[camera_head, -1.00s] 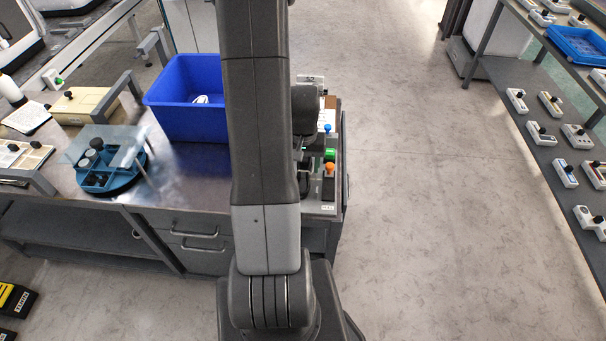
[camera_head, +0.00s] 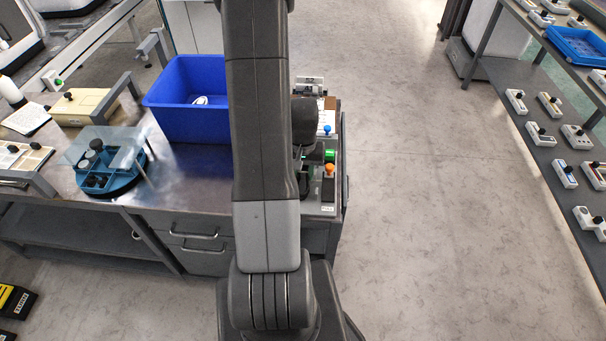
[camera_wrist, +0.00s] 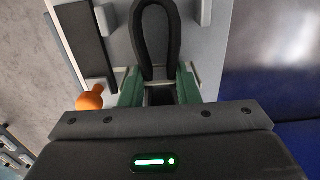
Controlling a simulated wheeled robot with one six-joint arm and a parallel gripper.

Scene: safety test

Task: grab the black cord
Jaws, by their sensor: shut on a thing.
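The black cord (camera_wrist: 140,42) forms an upright loop in the wrist view, standing out against a light grey panel (camera_wrist: 205,45). My gripper (camera_wrist: 159,92) has green-faced fingers on either side of the cord's lower end and is shut on it. The part of the cord between the fingers is partly hidden by the gripper body. In the head view my arm covers most of the gripper and the cord cannot be made out there.
An orange knob (camera_wrist: 90,98) is close left of my fingers; it also shows in the head view (camera_head: 329,169). A blue knob (camera_head: 327,130) stands behind it. A blue bin (camera_head: 187,118) and a round blue tray (camera_head: 122,184) are on the bench. Floor to the right is clear.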

